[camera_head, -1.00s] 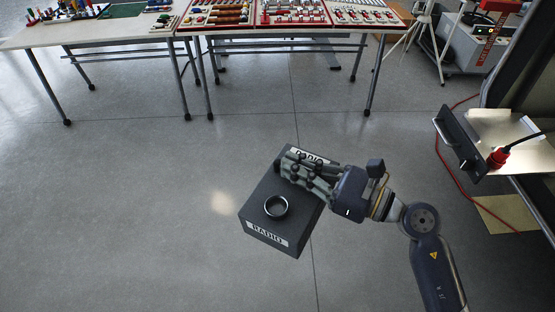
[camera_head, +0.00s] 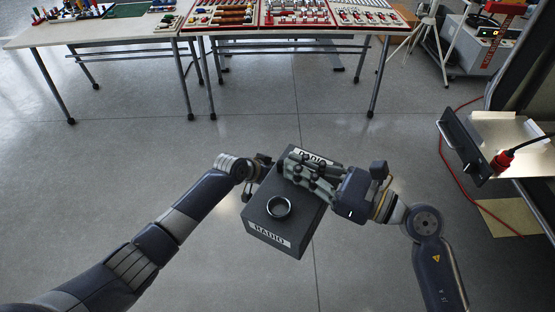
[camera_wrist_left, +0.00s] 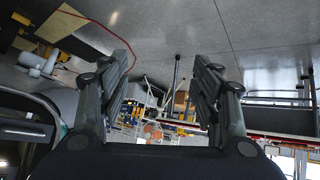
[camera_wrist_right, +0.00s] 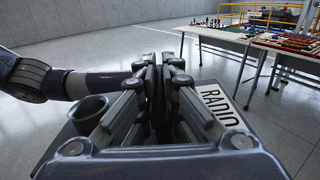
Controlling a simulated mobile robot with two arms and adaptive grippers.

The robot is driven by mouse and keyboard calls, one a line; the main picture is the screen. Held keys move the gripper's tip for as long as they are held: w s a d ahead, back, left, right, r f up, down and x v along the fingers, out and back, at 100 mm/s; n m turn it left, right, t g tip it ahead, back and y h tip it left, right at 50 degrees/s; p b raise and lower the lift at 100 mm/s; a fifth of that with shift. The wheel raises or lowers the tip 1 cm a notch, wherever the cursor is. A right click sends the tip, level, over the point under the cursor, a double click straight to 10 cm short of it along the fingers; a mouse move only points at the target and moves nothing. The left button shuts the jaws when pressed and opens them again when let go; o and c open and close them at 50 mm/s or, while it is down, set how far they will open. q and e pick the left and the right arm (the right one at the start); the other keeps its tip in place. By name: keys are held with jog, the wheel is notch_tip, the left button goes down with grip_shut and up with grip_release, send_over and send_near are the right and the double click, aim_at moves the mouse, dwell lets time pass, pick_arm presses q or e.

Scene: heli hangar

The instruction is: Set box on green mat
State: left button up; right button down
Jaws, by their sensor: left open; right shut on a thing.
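The box (camera_head: 270,222) is dark grey with white RADIO labels and a dark ring on its top. It hangs above the floor in the middle of the head view. My right gripper (camera_head: 298,172) is shut on the box near its far end. In the right wrist view the fingers (camera_wrist_right: 163,80) are close together over the box, beside a RADIO label. My left gripper (camera_head: 258,168) is at the box's far left side, partly hidden. In the left wrist view its fingers (camera_wrist_left: 162,88) are wide apart and empty. The green mat (camera_head: 128,10) lies on the left table at the top edge.
The left table (camera_head: 95,32) also holds colourful pegs and small parts. Red trays (camera_head: 295,15) of parts fill the neighbouring table. A metal shelf with a red plug (camera_head: 502,160) stands at right, with a red cable on the floor. The floor before the tables is clear.

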jog(key=shift+r, duration=0.2)
pick_arm(q)
jog(key=d+r+m+h, duration=0.15)
jog(key=d+r, duration=0.25)
jog(key=r, duration=0.6)
jog(key=d+r+m+h, duration=0.1)
jog(key=d+r+m, duration=0.3)
jog(key=r, duration=0.5)
jog(key=s+d+r+m+g, duration=0.35)
jog(key=s+r, duration=0.25)
jog(key=r, duration=0.4)
notch_tip(320, 180, up, 8)
jog(key=m+g+y, duration=0.2)
jog(key=m+y, duration=0.6)
send_over(280, 210)
jog(key=s, duration=0.1)
jog(key=shift+m, duration=0.3)
jog(key=f, duration=1.2)
jog(key=shift+w, duration=0.4)
